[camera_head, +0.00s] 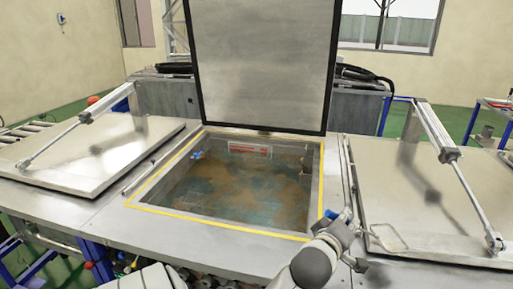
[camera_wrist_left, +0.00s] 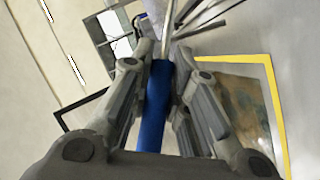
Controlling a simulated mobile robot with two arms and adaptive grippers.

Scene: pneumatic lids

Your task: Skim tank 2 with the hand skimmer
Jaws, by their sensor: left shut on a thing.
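The open tank (camera_head: 226,224) has a yellow-edged rim in the middle of the bench. Brown scum (camera_head: 215,185) floats in patches on its bluish water, and the tank also shows in the left wrist view (camera_wrist_left: 277,100). Its framed lid (camera_head: 262,62) stands raised behind it. My left gripper (camera_head: 341,226) is over the tank's front right corner. In the left wrist view it is shut on the blue handle (camera_wrist_left: 157,105) of the hand skimmer, and a metal shaft runs on from the handle. My right gripper is not in view.
A closed lid (camera_head: 85,155) with a pneumatic cylinder lies left of the tank. A red-and-white label (camera_head: 250,149) is on the tank's back wall. The space above the water is free.

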